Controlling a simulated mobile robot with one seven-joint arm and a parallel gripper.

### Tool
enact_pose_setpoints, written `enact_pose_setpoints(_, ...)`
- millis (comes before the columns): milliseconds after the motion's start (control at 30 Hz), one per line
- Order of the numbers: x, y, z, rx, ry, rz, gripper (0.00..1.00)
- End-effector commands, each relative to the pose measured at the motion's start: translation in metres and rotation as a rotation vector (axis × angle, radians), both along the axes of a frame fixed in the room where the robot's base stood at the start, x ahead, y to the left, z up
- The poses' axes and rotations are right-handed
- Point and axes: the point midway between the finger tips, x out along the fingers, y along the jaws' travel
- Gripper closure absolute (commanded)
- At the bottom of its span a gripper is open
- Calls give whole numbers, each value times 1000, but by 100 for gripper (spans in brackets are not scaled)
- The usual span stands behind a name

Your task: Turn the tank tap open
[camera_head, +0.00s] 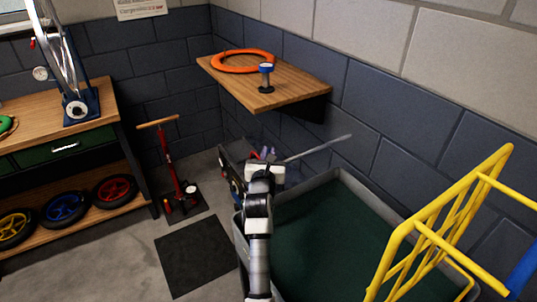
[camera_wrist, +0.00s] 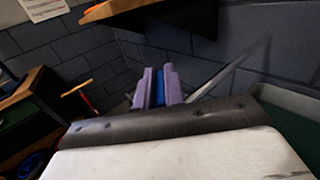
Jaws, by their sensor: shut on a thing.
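The tank (camera_head: 325,235) is a grey-rimmed basin with a dark green inside, at the lower middle of the head view. Its rim also shows at the right of the wrist view (camera_wrist: 290,100). My gripper (camera_head: 265,154) is at the tank's back left corner. In the wrist view, its two purple fingers (camera_wrist: 159,86) are shut on a narrow blue piece (camera_wrist: 159,88), which looks like the tap's handle. A grey bar (camera_head: 318,148) slants up to the right beside the gripper. My wrist and fingers hide most of the tap, so its angle cannot be told.
A wooden wall shelf (camera_head: 300,88) with an orange ring (camera_head: 244,61) and a blue-topped object (camera_head: 266,77) hangs above. A yellow frame (camera_head: 440,220) stands at the right. A red pump (camera_head: 178,180) and a workbench (camera_head: 60,100) are left. Floor in front of the bench is clear.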

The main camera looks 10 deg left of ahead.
Motion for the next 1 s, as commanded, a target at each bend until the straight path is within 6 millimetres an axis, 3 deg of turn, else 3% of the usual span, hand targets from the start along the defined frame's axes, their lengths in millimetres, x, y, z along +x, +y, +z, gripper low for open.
enact_pose_setpoints(233,0,0,-1,0,3,-1,100)
enact_pose_setpoints(267,0,0,-1,0,3,-1,85)
enact_pose_setpoints(400,0,0,-1,0,2,-1,67)
enact_pose_setpoints(767,-4,0,-2,0,1,-1,67)
enact_pose_setpoints(1000,-40,-5,-4,-1,1,0,67)
